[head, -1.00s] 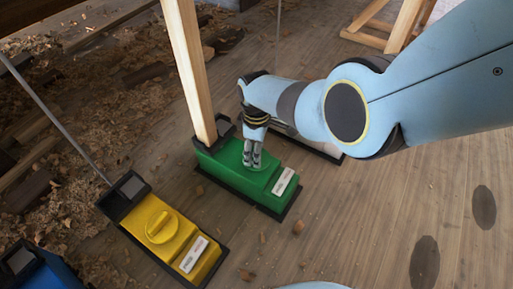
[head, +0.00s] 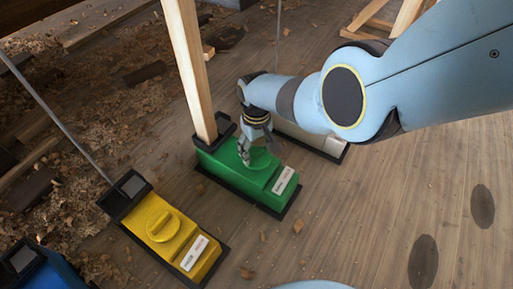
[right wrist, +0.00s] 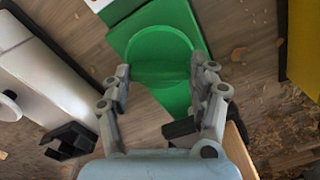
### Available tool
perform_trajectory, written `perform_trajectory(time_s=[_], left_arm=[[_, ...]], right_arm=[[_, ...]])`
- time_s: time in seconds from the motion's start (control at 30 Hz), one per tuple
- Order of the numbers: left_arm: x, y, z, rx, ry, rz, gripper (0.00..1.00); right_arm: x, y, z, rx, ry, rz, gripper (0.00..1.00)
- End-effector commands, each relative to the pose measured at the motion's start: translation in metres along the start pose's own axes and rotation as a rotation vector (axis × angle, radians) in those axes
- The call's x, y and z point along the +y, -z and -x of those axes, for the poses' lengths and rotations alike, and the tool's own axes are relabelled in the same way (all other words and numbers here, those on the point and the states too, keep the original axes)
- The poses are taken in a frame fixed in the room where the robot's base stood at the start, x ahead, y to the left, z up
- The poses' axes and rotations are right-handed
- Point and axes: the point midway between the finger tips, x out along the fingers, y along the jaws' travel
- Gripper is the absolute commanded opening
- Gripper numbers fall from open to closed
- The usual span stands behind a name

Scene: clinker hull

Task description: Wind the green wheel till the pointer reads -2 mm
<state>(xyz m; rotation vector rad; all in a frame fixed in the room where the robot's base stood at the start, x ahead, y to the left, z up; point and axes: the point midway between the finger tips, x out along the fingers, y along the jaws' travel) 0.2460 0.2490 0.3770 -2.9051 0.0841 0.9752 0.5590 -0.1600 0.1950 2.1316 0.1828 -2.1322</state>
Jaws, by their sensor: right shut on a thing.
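The green box (head: 230,168) stands on the plank floor in the middle of the head view, with a wooden post rising from its far end. My right gripper (head: 257,157) reaches down onto its green wheel (head: 266,161). In the right wrist view the fingers (right wrist: 161,78) are shut on the raised bar across the round green wheel (right wrist: 160,35), one on each side. A white label (head: 284,181) lies on the box's near end; no pointer or reading can be made out. My left gripper is not in view.
A yellow box (head: 193,255) with its own wheel (head: 163,227) stands left of the green one. A blue box (head: 40,272) is at the lower left and a white box (head: 322,140) is behind my right gripper. Shavings litter the floor; the right side is open.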

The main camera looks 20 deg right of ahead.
Motion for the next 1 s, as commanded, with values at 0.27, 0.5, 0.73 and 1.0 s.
perform_trajectory(time_s=[0.27,0.5,0.73,1.0], left_arm=[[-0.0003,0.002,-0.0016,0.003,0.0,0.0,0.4],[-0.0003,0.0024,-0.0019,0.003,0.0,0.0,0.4],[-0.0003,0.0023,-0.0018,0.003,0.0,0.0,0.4],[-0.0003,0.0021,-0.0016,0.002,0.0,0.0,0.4]], right_arm=[[0.0003,0.0001,-0.0003,0.001,0.0,-0.055,0.28],[0.0003,0.0001,-0.0003,0.001,0.0,-0.06,0.28],[0.0004,0.0001,-0.0003,0.001,0.0,-0.058,0.69],[0.0002,0.0001,-0.0001,0.001,0.0,-0.058,0.85]])
